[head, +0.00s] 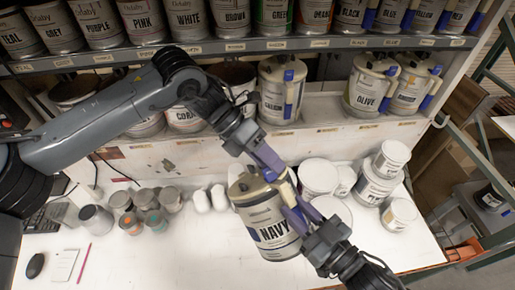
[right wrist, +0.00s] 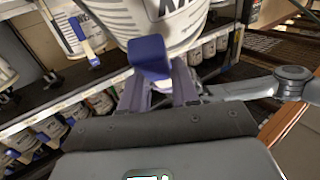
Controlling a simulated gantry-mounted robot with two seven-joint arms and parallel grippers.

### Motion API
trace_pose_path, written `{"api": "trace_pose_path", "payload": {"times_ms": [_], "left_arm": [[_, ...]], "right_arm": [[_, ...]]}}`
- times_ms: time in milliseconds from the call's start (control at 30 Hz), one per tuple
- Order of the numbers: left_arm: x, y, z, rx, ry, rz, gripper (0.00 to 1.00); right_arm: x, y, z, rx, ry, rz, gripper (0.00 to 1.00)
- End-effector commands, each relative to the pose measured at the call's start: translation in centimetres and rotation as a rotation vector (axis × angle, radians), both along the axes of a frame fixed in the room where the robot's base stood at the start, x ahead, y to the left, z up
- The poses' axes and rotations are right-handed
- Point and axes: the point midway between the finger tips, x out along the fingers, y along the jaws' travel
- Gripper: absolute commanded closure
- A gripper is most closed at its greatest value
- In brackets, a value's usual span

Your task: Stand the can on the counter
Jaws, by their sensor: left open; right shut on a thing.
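The can, labelled NAVY (head: 272,234), is a cream can with a blue label band. It is slightly tilted in the head view, over the white counter (head: 170,262); I cannot tell whether its base touches. My right gripper (head: 298,217) is shut on the can at its right side. In the right wrist view the can (right wrist: 170,28) fills the top, with a blue part (right wrist: 150,57) in front of the right fingers (right wrist: 160,88). My left gripper (head: 272,165) is open at the can's top; whether it touches is unclear.
White tubs (head: 372,182) stand on the counter to the right of the can. Small grey pots (head: 145,198) and two white bottles (head: 211,198) stand to the left. The rack shelf (head: 340,133) holds more cans behind.

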Motion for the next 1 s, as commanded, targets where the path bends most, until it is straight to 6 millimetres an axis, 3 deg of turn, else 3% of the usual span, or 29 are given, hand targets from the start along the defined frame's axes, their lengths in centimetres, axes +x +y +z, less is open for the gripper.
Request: {"api": "trace_pose_path", "payload": {"times_ms": [33,433,467,700,1000], "left_arm": [[-0.09,-0.21,-0.2,-0.001,0.001,0.0,0.6],[-0.22,-0.55,-0.49,0.0,0.001,0.001,0.6],[-0.22,-0.55,-0.5,0.0,0.001,0.001,0.61],[-0.22,-0.55,-0.48,0.0,0.001,0.001,0.98],[-0.22,-0.54,-0.48,0.0,0.001,0.001,1.0]], "right_arm": [[0.01,-0.02,0.71,0.011,-0.013,0.0,1.0],[0.0,-0.01,0.7,0.011,-0.013,0.0,1.0],[0.0,-0.01,0.7,0.011,-0.013,0.0,1.0],[0.01,-0.02,0.7,0.011,-0.013,0.0,1.0],[0.01,-0.03,0.68,0.01,-0.013,0.0,1.0]]}}
